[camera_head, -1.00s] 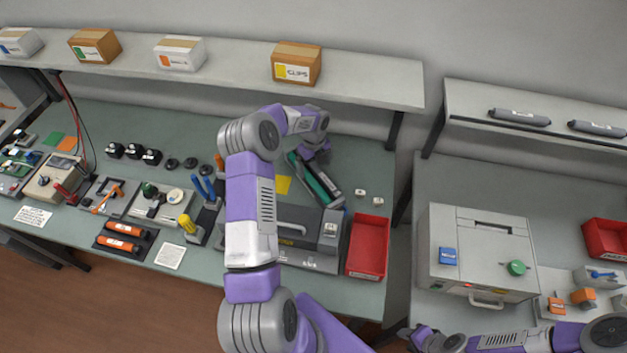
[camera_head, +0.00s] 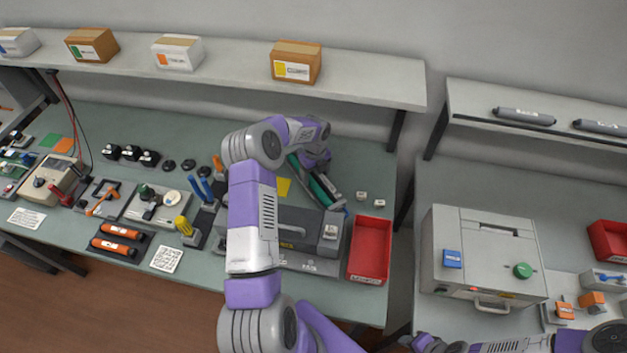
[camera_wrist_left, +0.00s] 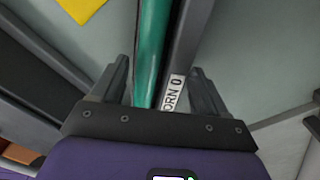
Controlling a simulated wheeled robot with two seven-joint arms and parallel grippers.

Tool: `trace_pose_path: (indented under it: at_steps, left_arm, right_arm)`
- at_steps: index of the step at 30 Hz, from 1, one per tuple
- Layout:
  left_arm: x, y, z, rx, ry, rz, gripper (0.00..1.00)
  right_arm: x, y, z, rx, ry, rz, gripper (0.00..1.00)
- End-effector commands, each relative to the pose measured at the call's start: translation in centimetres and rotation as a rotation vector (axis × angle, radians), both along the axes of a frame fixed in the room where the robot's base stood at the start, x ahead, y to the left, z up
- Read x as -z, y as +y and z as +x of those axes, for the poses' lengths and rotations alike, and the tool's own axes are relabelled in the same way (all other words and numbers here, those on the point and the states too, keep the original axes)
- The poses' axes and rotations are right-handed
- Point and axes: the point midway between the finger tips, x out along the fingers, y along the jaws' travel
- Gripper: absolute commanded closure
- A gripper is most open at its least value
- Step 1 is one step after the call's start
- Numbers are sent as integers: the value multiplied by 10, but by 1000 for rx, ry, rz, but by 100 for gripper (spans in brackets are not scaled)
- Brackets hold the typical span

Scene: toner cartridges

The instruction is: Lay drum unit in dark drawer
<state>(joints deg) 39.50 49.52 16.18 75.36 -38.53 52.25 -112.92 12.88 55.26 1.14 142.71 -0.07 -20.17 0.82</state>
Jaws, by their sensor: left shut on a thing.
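The drum unit, a long dark bar with a green roller (camera_head: 323,188), slants behind the dark machine at the back of the bench. My left gripper (camera_head: 314,166) is shut on it. In the left wrist view my left gripper's fingers (camera_wrist_left: 160,95) stand on both sides of the drum unit (camera_wrist_left: 152,50), which has a white label ending in "ORN 0". The dark machine with the dark drawer (camera_head: 295,243) stands below it, partly hidden by my left arm. I cannot tell how far the drawer is open. My right gripper (camera_head: 420,342) shows only partly at the bottom edge.
A red tray (camera_head: 370,250) stands right of the dark machine. Two small pale blocks (camera_head: 370,199) lie behind it. A yellow note (camera_head: 283,187) lies left of the drum unit. A grey machine (camera_head: 480,255) stands on the right bench. A shelf (camera_head: 220,75) overhangs the back.

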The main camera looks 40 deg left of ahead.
Motion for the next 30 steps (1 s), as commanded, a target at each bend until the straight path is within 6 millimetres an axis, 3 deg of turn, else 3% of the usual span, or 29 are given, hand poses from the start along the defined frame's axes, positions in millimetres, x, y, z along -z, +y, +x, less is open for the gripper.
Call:
trace_pose_path:
  at_steps: [1, 8, 20, 30]
  left_arm:
    - [0, 0, 0, 0, 0, 0, 67]
    - [0, 0, 0, 0, 0, 0, 100]
    - [-5, 0, 1, 1, -2, 1, 100]
    - [-45, -1, 3, 5, -4, 3, 100]
  right_arm:
    - [0, 0, 0, 0, 0, 0, 62]
    - [0, 0, 0, 0, 0, 0, 62]
    - [-2, 0, 0, 0, 0, 0, 62]
    - [-28, 0, 0, 0, 0, 0, 62]
